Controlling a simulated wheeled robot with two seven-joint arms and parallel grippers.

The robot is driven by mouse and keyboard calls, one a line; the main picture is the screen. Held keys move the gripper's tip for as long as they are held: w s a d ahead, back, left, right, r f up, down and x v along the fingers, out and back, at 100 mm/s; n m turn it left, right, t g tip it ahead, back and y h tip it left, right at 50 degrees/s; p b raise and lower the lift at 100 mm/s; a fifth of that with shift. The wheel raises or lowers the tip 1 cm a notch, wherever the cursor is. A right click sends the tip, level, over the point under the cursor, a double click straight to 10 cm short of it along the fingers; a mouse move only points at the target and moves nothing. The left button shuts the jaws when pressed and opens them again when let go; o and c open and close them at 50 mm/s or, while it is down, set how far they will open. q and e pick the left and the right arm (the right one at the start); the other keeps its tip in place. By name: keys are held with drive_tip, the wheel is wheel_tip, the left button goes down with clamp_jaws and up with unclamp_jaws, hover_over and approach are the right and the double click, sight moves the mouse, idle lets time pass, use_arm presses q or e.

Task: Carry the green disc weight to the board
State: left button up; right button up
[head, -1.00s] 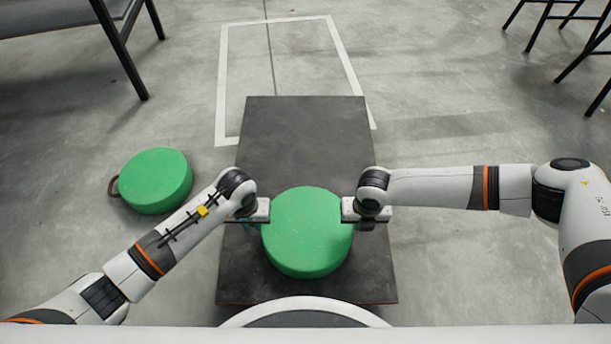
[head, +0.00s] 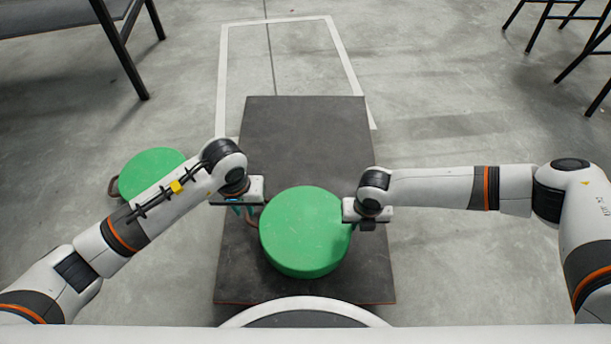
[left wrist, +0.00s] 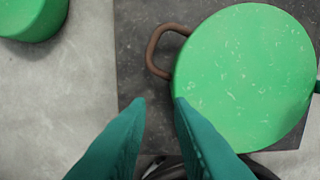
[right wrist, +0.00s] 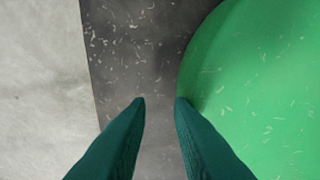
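A green disc weight (head: 305,232) lies on the dark board (head: 305,140), near its front edge. Its brown handle (left wrist: 152,52) shows in the left wrist view, where the disc (left wrist: 245,75) also appears. My left gripper (head: 246,212) is open and empty at the disc's left side, its fingertips close to the handle but not around it. My right gripper (head: 358,224) is at the disc's right side. The right wrist view shows its fingers (right wrist: 160,100) apart with nothing between them, one beside or over the disc's edge (right wrist: 270,80). No handle shows there.
A second green disc (head: 150,170) with a brown handle lies on the floor left of the board. A white taped outline (head: 222,90) marks the floor beyond the board. Dark-legged furniture stands at the upper left (head: 120,50) and upper right (head: 570,60). The board's far half is clear.

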drive_tip(key=shift+r, duration=0.2)
use_arm(q)
wheel_tip(320, 180, up, 2)
drive_tip(key=shift+r, duration=0.1)
use_arm(e)
wheel_tip(320, 180, up, 12)
drive_tip(key=shift+s+f, duration=0.2)
drive_tip(key=shift+s, duration=0.2)
use_arm(q)
drive_tip(key=shift+s, duration=0.1)
